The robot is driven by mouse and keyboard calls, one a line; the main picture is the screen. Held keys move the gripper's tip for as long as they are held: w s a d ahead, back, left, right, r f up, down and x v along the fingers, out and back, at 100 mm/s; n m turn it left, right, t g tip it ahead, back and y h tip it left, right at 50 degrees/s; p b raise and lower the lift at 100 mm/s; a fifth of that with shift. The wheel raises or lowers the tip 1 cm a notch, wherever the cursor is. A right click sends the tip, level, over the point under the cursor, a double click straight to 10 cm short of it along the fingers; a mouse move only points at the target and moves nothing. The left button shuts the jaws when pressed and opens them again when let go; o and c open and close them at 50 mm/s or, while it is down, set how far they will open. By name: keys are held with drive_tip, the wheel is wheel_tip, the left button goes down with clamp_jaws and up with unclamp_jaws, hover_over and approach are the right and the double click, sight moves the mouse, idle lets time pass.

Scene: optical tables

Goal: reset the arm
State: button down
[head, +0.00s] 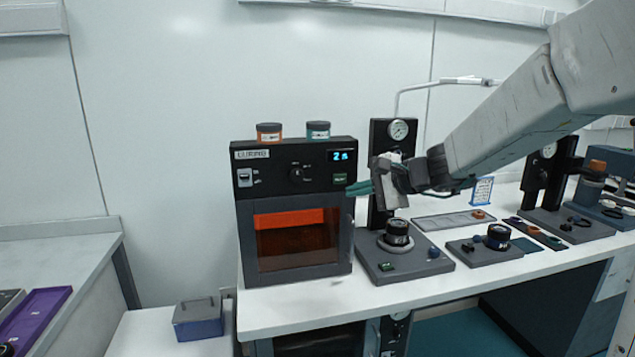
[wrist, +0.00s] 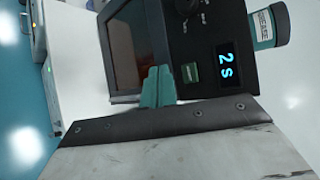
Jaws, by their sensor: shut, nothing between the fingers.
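My arm reaches in from the upper right in the head view. My gripper (head: 358,188) is shut and empty, with its teal fingertips at the right side of the black curing oven (head: 294,170), near its green button. In the wrist view the teal fingers (wrist: 158,87) are together and point at the oven front, close to the green button (wrist: 190,72) and the lit display (wrist: 227,64) reading "2 s". I cannot tell whether the fingertips touch the oven. The oven door with its orange window (head: 291,241) appears closed.
An orange-labelled jar (head: 268,133) and a teal-labelled jar (head: 318,131) stand on the oven. A gauge press (head: 398,235) stands right of it, below my gripper. Trays and dark fixtures fill the bench's right. A blue-grey box (head: 198,318) sits lower left.

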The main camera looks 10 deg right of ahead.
drive_tip(key=s+a+f+n+g+h, duration=0.1)
drive_tip(key=s+a+f+n+g, duration=0.2)
drive_tip(key=s, duration=0.7)
drive_tip(key=s+f+n+g+h, duration=0.1)
drive_tip(key=s+f+n+g, duration=0.4)
drive_tip(key=s, duration=0.6)
drive_tip(key=s+d+r+n+h, duration=0.1)
drive_tip(key=s+d+n+h, duration=0.1)
drive_tip(key=s, duration=0.5)
drive_tip(key=s+d+n+h, duration=0.2)
drive_tip(key=s+n+h, duration=0.1)
drive_tip(key=s, duration=0.5)
drive_tip(key=shift+d+r+n+g+h, duration=0.3)
drive_tip(key=shift+d+r+n+h, duration=0.1)
drive_tip(key=shift+h, duration=0.3)
